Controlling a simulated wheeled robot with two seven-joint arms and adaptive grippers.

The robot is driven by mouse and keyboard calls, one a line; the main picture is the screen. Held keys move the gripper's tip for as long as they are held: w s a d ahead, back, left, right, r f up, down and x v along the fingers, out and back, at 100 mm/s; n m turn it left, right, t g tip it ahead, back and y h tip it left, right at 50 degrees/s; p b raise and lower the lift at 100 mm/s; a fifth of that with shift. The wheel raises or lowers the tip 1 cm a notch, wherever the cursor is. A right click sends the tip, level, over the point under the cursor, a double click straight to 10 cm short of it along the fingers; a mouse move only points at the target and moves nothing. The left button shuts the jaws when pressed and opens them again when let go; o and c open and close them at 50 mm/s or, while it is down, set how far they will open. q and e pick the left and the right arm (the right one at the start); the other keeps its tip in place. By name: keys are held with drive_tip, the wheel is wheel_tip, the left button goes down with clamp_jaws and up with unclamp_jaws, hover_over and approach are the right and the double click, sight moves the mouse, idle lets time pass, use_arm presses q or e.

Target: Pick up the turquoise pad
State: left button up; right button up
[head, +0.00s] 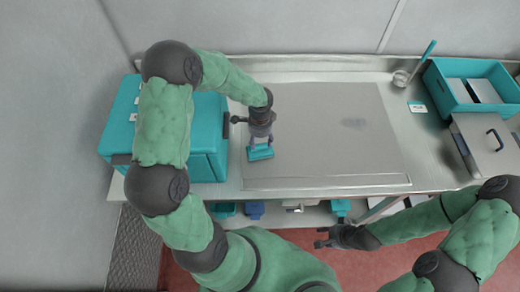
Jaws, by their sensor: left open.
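The turquoise pad (261,153) lies at the left front of the grey work mat on the steel table. My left gripper (261,143) points down at the pad, with its fingers apart at the pad's far side. I cannot tell whether the fingers touch the pad. They hide a little of its far edge. My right gripper (321,237) is low in front of the table edge, away from the pad. Its two fingers are apart and nothing shows between them.
A turquoise box (207,135) stands just left of the pad, partly behind my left arm. The grey mat (335,125) is clear to the right. A turquoise crate (440,92), a metal lidded container (478,135) and a small cup (401,78) with a turquoise-handled tool (423,60) stand at right.

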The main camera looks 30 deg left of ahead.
sight(260, 147)
use_arm(q)
drive_tip(key=f, duration=0.4)
drive_tip(key=w+f, duration=0.1)
drive_tip(key=f, duration=0.2)
drive_tip(key=shift+a, duration=0.25)
drive_tip(key=shift+s, duration=0.1)
clamp_jaws()
